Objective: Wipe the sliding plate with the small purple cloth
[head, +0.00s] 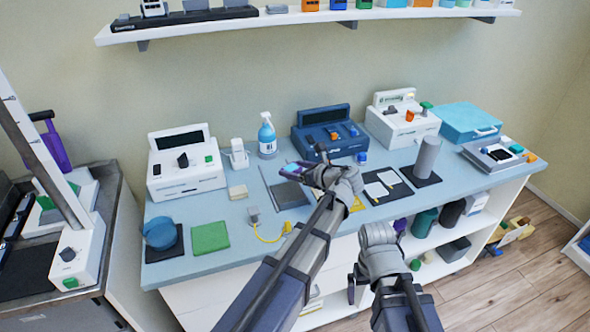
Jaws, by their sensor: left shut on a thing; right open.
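The small purple cloth (294,167) is in the jaws of my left gripper (303,168), which is shut on it. The gripper and its wrist hide part of the cloth. A flat grey plate (288,196), apparently the sliding plate, lies on the blue worktop just below and left of this gripper in the head view. The cloth overlaps the plate's upper right part in the picture; I cannot tell whether they touch. My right gripper (358,283) is open and empty, low in front of the bench's front edge.
The blue worktop (225,262) carries a spray bottle (267,137), a blue device (327,133), a white device (185,165), a green cloth (210,237) and a grey cylinder (427,157). A yellow cable (268,239) runs beside the plate. A wall shelf (300,17) hangs above.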

